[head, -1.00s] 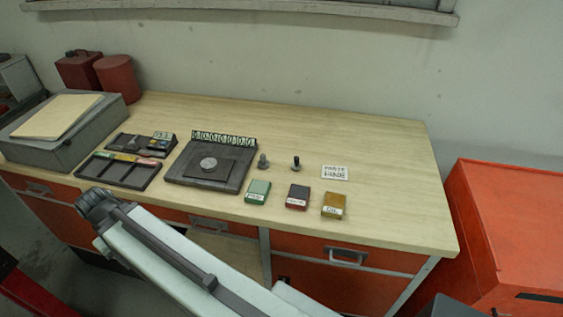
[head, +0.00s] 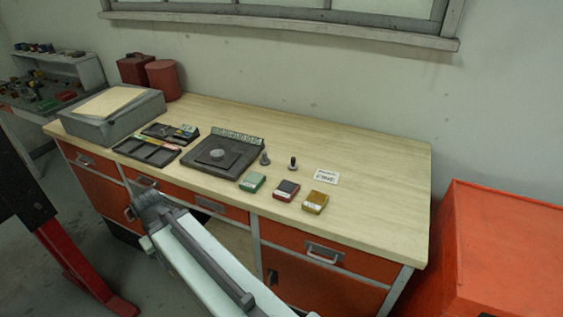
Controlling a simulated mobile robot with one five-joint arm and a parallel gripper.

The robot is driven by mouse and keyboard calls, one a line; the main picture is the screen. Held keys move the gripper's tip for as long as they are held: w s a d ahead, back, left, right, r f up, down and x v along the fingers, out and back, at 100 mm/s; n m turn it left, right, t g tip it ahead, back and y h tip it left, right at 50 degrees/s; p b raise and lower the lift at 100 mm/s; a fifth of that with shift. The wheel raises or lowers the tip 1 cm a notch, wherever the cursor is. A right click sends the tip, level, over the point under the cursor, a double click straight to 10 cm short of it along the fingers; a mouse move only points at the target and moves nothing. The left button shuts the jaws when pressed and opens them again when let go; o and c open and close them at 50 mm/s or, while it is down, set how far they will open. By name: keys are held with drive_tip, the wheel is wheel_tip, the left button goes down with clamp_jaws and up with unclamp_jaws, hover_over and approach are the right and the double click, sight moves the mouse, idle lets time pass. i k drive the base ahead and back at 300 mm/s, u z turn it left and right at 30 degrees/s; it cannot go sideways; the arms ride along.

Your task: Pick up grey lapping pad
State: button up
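Three small labelled blocks lie in a row near the bench's front edge: a green one (head: 252,182), a dark grey-topped one with red sides (head: 286,190) and a yellow-brown one (head: 315,202). The middle block is the greyest of them; its label is too small to read, so I cannot tell for sure that it is the grey lapping pad. My arm reaches up from the bottom of the view to a dark joint, in front of the bench and left of the blocks. My gripper cannot be made out.
A dark plate with a round disc (head: 217,154) and a compartment tray (head: 146,152) sit left of the blocks. Two small knobbed pieces and a white card (head: 326,177) lie behind them. The bench's right side (head: 385,190) is clear. An orange cabinet (head: 510,240) stands at right.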

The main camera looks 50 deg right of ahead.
sight(265, 161)
drive_tip(key=u, duration=0.15)
drive_tip(key=i, duration=0.9)
drive_tip(key=z, duration=0.1)
